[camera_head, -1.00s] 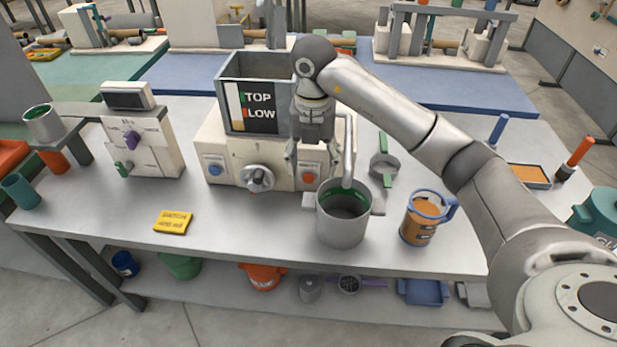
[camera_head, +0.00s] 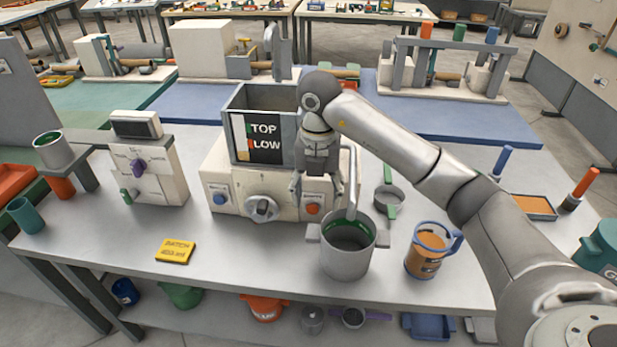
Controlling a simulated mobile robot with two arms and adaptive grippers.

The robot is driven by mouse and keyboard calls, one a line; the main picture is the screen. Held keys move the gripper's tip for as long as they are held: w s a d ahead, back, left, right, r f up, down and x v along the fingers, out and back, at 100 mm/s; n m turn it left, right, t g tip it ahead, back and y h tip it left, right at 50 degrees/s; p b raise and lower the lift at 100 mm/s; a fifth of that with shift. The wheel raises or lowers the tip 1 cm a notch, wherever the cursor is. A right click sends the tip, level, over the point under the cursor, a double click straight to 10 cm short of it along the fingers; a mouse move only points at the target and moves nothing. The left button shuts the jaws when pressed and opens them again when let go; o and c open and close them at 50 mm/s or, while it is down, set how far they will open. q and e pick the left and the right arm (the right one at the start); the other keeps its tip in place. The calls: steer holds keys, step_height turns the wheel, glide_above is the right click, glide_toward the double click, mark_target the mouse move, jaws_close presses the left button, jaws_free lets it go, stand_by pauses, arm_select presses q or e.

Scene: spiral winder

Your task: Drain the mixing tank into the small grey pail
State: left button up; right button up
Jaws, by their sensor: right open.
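The mixing tank (camera_head: 232,134) is an open grey box with a TOP/LOW label, set on a cream base (camera_head: 229,180). A round grey knob (camera_head: 261,208), a blue button (camera_head: 219,198) and an orange button (camera_head: 313,208) are on the base's front. A curved spout pipe (camera_head: 352,185) comes down at its right. A grey pail (camera_head: 346,262) with green inside stands upright under the spout. My right gripper (camera_head: 317,192) is open and empty, pointing down just above the orange button; contact cannot be told. My left gripper is out of view.
An orange jug with a blue handle (camera_head: 424,255) stands right of the pail. A strainer with green handles (camera_head: 390,197) lies behind it. A yellow card (camera_head: 175,251) lies at front left. A cream device (camera_head: 148,168) stands at left.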

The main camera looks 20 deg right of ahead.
jaws_close()
stand_by(1.4)
